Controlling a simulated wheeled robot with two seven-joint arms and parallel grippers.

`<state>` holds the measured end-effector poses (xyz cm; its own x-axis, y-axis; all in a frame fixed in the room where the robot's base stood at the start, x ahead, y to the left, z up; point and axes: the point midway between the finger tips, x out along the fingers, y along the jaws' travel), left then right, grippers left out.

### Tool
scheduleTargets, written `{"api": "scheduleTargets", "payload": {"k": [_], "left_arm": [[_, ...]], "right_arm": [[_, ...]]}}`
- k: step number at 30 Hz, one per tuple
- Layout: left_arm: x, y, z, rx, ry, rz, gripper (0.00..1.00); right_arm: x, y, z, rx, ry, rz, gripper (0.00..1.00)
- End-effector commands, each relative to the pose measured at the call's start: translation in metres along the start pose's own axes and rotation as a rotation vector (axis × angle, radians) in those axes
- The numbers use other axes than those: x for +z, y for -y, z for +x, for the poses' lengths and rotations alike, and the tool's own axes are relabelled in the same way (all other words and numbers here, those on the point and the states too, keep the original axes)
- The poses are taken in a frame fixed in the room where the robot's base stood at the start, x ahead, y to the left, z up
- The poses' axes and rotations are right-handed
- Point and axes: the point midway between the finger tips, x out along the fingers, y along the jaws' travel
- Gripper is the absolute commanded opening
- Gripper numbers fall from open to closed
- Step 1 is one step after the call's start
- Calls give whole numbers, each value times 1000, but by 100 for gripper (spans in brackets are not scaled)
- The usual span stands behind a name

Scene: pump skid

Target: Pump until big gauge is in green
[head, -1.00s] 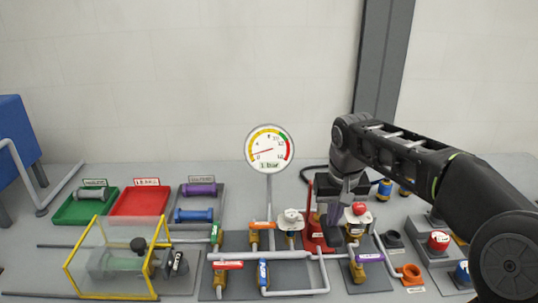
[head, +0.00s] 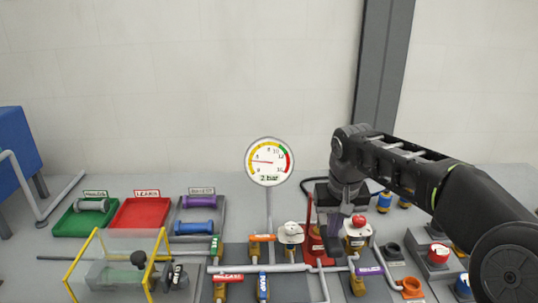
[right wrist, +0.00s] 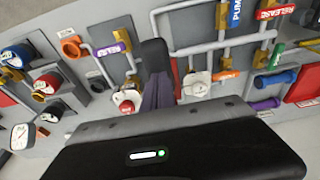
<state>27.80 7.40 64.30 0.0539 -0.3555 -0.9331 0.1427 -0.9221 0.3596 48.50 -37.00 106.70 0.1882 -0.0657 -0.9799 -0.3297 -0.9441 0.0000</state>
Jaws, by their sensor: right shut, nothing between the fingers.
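The big gauge (head: 269,162) stands on a thin post at the middle of the head view. Its display reads 2 bar, and its needle points left, in the yellow; the green band is at the upper right of the dial. A red pump-like unit (head: 314,244) with an upright red part stands on the skid, below and right of the gauge. My right gripper (head: 334,231) is shut and empty, pointing down just right of that unit and partly hiding it. Whether it touches the unit cannot be told. My left gripper is not in view.
A white-topped valve (head: 291,234) stands left of the pump, and a red-topped one (head: 357,231) right of it. Pipes with coloured handles run in front. Green, red (head: 140,214) and grey trays and a yellow-framed clear box lie left. Red and blue knobs stand right.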

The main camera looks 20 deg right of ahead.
Motion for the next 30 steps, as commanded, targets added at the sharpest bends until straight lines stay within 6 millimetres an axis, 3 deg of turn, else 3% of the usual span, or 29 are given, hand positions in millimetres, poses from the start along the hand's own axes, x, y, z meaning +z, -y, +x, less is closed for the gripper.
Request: {"api": "scheduleTargets", "payload": {"k": [3, 9, 30], "left_arm": [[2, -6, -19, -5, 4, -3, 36], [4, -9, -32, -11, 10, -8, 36], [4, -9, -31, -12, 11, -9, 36]], "right_arm": [[-5, 0, -25, 0, 2, 0, 0], [-9, 0, -44, 0, 2, 0, 0], [-9, 0, -44, 0, 1, 0, 0]]}}
